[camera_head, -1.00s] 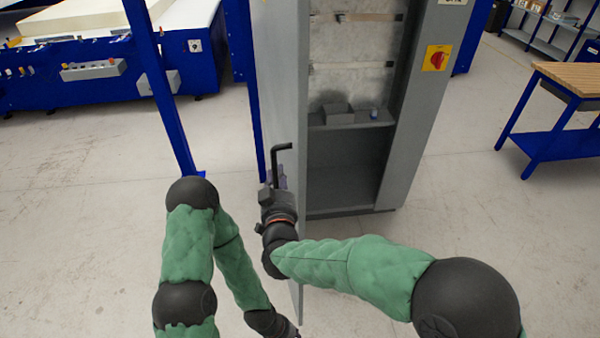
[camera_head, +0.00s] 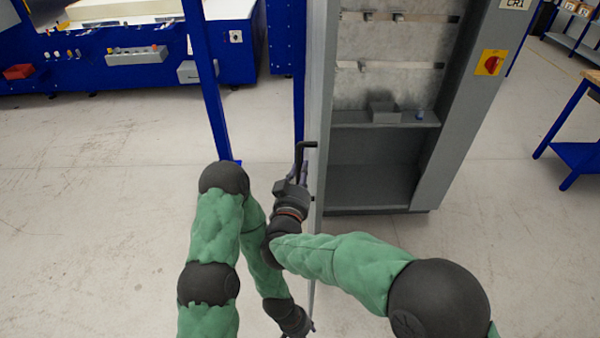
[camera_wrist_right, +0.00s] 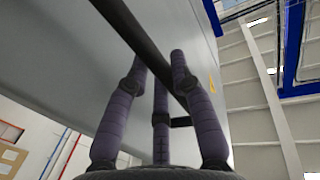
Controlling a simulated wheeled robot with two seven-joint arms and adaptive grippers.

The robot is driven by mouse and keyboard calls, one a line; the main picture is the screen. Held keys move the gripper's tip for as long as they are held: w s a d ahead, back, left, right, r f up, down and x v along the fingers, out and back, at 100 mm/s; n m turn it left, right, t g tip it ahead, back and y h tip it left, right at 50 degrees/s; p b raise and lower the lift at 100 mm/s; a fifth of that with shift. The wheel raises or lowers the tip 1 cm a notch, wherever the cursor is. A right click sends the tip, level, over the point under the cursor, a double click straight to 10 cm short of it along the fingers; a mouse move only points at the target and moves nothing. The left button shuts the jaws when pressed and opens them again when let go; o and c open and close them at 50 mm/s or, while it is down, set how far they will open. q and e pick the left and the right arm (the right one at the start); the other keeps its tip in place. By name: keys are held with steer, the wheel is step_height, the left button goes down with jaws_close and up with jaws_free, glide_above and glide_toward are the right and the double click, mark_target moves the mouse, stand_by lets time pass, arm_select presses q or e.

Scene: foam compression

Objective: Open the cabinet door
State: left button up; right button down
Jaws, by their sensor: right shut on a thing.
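The grey cabinet (camera_head: 462,130) has its door (camera_head: 322,95) standing open, seen nearly edge-on on the left of the opening. The door's black handle (camera_head: 304,148) is on the door's left face. My right gripper (camera_head: 296,180) is at this handle. In the right wrist view, its purple fingers (camera_wrist_right: 160,95) are closed around the black handle bar (camera_wrist_right: 137,38), close to the grey door face (camera_wrist_right: 62,75). My left gripper (camera_head: 305,326) is low near the door's bottom edge, small and partly hidden, so its fingers cannot be made out.
Inside the cabinet are a shelf (camera_head: 350,119) with a small grey box (camera_head: 384,112) and rails. A blue post (camera_head: 211,100) stands left of the door. A blue machine (camera_head: 130,70) is at the back left, a blue bench (camera_head: 575,153) at the right. Floor between is clear.

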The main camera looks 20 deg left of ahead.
steer(key=c, duration=1.3)
jaws_free()
steer(key=shift+w+r, duration=0.1)
steer(key=shift+r, duration=0.1)
steer(key=shift+o, duration=1.3)
steer(key=shift+w+f, duration=0.1)
